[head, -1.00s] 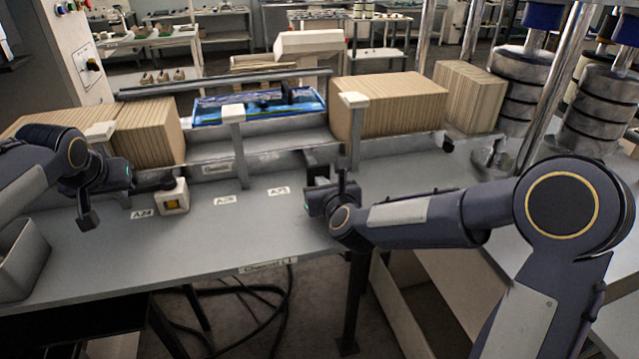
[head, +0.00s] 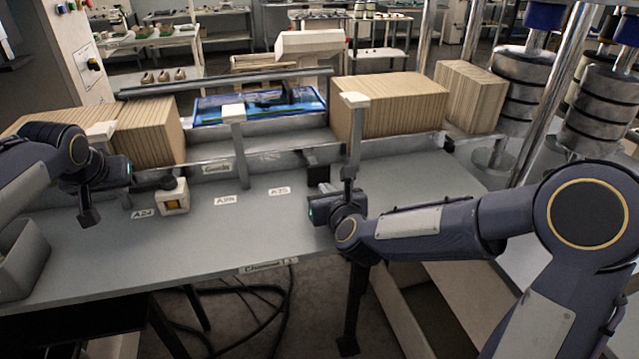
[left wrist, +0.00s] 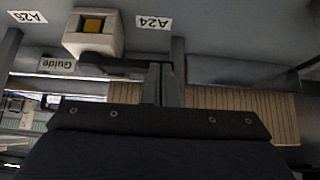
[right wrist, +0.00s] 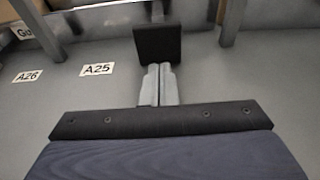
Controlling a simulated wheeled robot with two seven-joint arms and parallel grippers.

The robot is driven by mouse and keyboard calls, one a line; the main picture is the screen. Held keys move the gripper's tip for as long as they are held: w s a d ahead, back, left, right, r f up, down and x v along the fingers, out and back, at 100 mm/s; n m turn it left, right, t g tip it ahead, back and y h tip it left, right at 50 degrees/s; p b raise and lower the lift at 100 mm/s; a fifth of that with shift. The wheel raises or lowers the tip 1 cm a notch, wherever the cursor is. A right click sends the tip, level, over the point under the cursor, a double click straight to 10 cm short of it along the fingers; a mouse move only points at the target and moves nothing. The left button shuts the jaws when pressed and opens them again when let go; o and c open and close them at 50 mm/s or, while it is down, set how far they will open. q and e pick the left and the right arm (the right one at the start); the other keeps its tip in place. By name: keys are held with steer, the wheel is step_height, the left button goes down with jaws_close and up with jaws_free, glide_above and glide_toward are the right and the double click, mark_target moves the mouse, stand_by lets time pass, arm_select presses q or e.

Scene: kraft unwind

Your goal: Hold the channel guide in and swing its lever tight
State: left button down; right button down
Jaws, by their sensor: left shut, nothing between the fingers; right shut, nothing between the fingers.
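The channel guide (head: 262,160) is a long grey rail behind the table, with upright posts and a small "Guide" plate (head: 217,167). A black block (head: 318,172) hangs at its front; it also shows as a dark square in the right wrist view (right wrist: 157,43). A dark lever-like bar (left wrist: 112,67) lies behind the yellow-button box (head: 173,197). My left gripper (head: 88,215) is shut and empty, left of that box.
Stacks of brown board (head: 390,100) stand behind the rail, with a blue tray (head: 210,112) between them. Capped posts (head: 235,150) rise along the front. A grey bin (head: 20,262) sits at the left. The tabletop (head: 230,225) is mostly clear around its labels.

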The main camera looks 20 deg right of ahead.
steer(key=shift+f+v, duration=0.2)
steer(key=shift+v, duration=0.65)
steer(key=shift+f+v, duration=0.2)
steer(key=shift+v, duration=0.65)
steer(key=shift+f+v, duration=0.2)
steer(key=shift+v, duration=0.65)
steer(key=shift+s, duration=0.2)
